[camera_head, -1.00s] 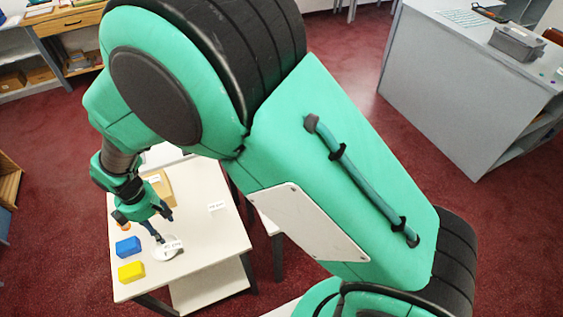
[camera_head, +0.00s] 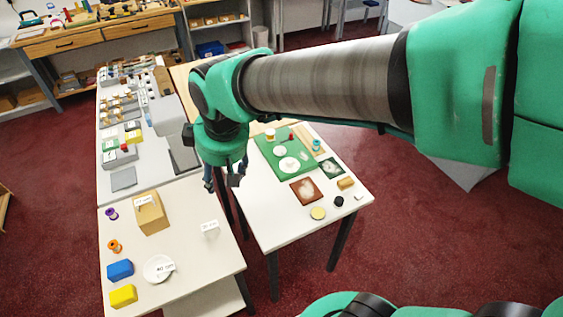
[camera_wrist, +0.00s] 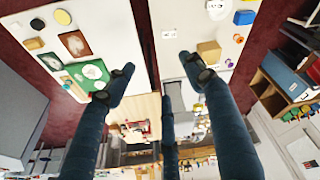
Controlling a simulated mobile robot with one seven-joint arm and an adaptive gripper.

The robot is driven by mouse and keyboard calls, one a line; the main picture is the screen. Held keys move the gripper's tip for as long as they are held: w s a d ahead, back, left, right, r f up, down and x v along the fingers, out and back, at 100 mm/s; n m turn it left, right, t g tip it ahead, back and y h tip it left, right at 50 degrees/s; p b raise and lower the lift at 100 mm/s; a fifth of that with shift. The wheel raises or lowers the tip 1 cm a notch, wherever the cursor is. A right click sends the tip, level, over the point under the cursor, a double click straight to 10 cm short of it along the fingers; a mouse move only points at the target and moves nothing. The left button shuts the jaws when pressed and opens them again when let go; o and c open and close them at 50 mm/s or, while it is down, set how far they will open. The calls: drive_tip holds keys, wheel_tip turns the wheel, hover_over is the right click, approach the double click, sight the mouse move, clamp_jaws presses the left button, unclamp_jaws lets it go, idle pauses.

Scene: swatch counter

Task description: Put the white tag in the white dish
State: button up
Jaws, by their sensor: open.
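The white dish (camera_head: 156,269) is a small round plate near the front of the left table. A white tag (camera_head: 166,267) with dark print overlaps its right part, resting in or on it; the exact contact is too small to tell. Another white printed tag (camera_head: 210,227) stands on bare tabletop up and right of the dish. In the wrist view the dish (camera_wrist: 217,8) is at the top edge and the standing tag (camera_wrist: 169,33) is left of it. My gripper (camera_head: 222,181) is open and empty, high and well away from both; its fingers (camera_wrist: 158,76) show in the wrist view.
Blue (camera_head: 120,270) and yellow (camera_head: 123,296) blocks lie left of the dish. Orange and purple spools and a tan box (camera_head: 151,213) with a label stand behind. The right table (camera_head: 273,231) holds a green mat (camera_head: 272,152) and small items. A gap separates the tables.

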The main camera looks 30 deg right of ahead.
drive_tip(key=s+d+r+m+t, duration=0.1)
drive_tip(key=s+d+r+m, duration=0.1)
drive_tip(key=s+d, duration=0.3)
drive_tip(key=s+d+r+m+t, duration=0.1)
drive_tip(key=s+d+r+m, duration=0.2)
drive_tip(key=s+d+m, duration=0.2)
drive_tip(key=s+d, duration=0.1)
drive_tip(key=s, duration=0.2)
drive_tip(key=shift+s+d+r+h, duration=0.3)
drive_tip(key=shift+r+h, duration=0.05)
drive_tip(key=shift+h, duration=0.05)
drive_tip(key=shift+f, duration=0.1)
wheel_tip(320, 180, down, 2)
drive_tip(key=shift+f+b, duration=0.1)
drive_tip(key=shift+b, duration=1.05)
